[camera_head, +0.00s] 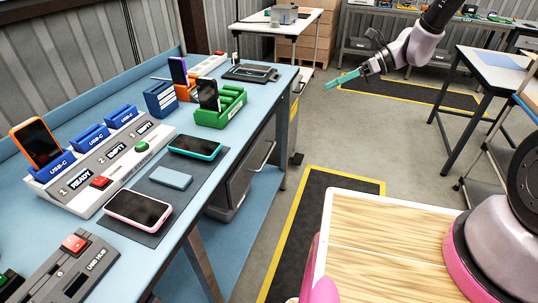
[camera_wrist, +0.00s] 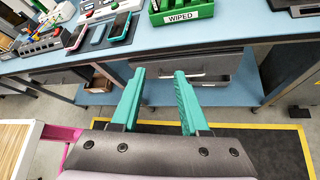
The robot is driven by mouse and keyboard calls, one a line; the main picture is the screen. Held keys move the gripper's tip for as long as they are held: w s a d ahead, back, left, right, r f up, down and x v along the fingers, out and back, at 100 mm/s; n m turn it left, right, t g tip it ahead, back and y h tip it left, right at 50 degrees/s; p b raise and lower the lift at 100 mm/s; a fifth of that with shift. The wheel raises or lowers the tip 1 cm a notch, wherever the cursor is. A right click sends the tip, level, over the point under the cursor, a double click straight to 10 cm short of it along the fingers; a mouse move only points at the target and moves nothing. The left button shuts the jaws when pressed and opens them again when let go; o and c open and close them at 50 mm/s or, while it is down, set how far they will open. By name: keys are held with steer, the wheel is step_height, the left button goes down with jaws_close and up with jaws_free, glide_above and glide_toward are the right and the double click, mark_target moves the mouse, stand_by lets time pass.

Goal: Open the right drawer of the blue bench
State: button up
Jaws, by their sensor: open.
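The blue bench (camera_head: 268,108) runs along the left of the head view, with grey drawers under its top. In the wrist view, the right drawer (camera_wrist: 215,63) has a grey front and a pale bar handle (camera_wrist: 182,77); it looks shut, or nearly so. Another grey drawer (camera_wrist: 62,76) is further left. A drawer front with a handle (camera_head: 264,155) also shows in the head view. My gripper (camera_head: 343,79) has teal fingers, open and empty, out over the floor in front of the bench. In the wrist view its fingertips (camera_wrist: 160,74) point toward the right drawer, apart from it.
Phones, a green bin (camera_head: 220,110) and a charging station (camera_head: 105,165) stand on the bench top. A blue lower shelf (camera_wrist: 205,92) lies under the drawers. A yellow-edged dark mat (camera_head: 320,215) covers the floor in front. A table (camera_head: 495,70) stands at the right.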

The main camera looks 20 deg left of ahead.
steer(key=a+f+m+y, duration=0.1)
steer(key=a+f+m, duration=0.15)
steer(key=f, duration=0.35)
steer(key=a+f+m+t+y, duration=0.1)
steer(key=a+f+m, duration=0.1)
steer(key=f+m, duration=0.25)
steer(key=a+f+m+y, duration=0.1)
steer(key=a+f+m, duration=0.1)
steer(key=f, duration=0.4)
steer(key=m+t, duration=0.2)
steer(key=m, duration=0.5)
glide_toward(269, 153)
steer(key=shift+y, duration=0.4)
steer(key=x, duration=0.6)
steer(key=f+x, duration=0.1)
steer(key=x, duration=0.3)
steer(key=shift+s+f, duration=0.1)
steer(key=shift+f, duration=0.05)
jaws_close()
steer(key=shift+d, duration=0.1)
